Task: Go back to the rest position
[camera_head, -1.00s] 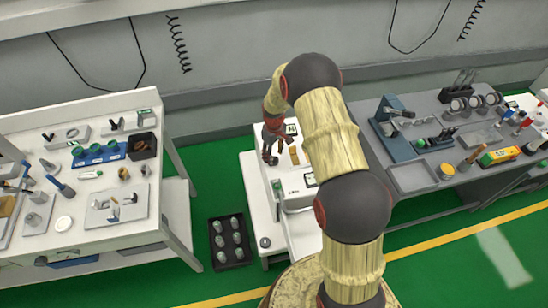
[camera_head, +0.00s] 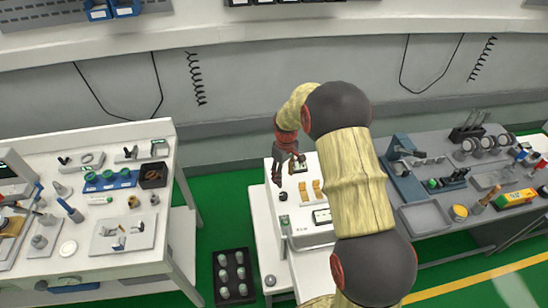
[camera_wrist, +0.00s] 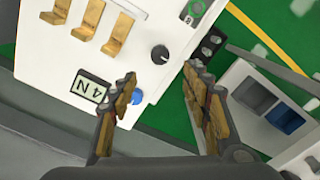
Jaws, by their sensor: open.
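My gripper (camera_head: 287,168) is open and empty above the back left part of the white device (camera_head: 312,238) on the middle cart. In the wrist view its two fingers (camera_wrist: 160,75) are apart, with nothing between them. The device's black knob (camera_wrist: 159,53) shows beyond the fingers, clear of them. My arm hides part of the middle cart in the head view.
A left table (camera_head: 110,262) carries tools and a blue tray (camera_head: 110,181). A right grey table (camera_head: 460,219) holds an empty tray (camera_head: 425,216) and several tools. A black crate of grey-green pieces (camera_head: 233,250) stands on the green floor between carts. A wall stands behind.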

